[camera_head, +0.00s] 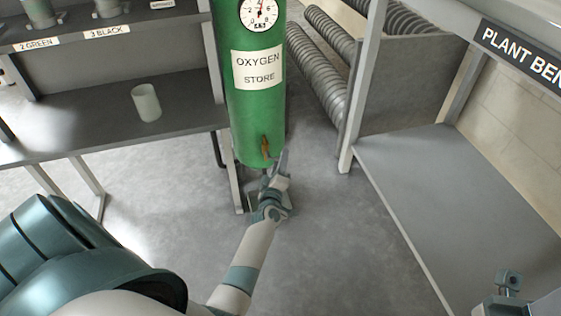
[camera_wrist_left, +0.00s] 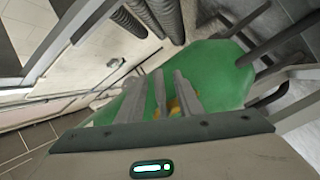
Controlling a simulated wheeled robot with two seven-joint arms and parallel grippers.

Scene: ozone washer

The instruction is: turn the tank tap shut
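The green tank (camera_head: 258,115), labelled OXYGEN STORE, stands upright in the middle of the head view. Its tap, a small brass-orange handle (camera_head: 265,146), sits low on the tank's front and points roughly up and down. My left gripper (camera_head: 279,163) is at the tap's lower right, close to it. In the left wrist view, the two fingers of my left gripper (camera_wrist_left: 172,92) are apart, with the orange tap (camera_wrist_left: 174,108) showing between them against the green tank (camera_wrist_left: 215,75). Whether a finger touches it is not clear. Part of my right arm's end (camera_head: 508,283) shows at the lower right; its fingers are unclear.
A grey shelf unit (camera_head: 180,121) with a pale cup (camera_head: 146,103) stands left of the tank. A pressure gauge (camera_head: 258,13) is on the tank above the label. A grey bench (camera_head: 425,190) stands at the right. Ribbed hoses (camera_head: 322,75) lie behind. Floor between is clear.

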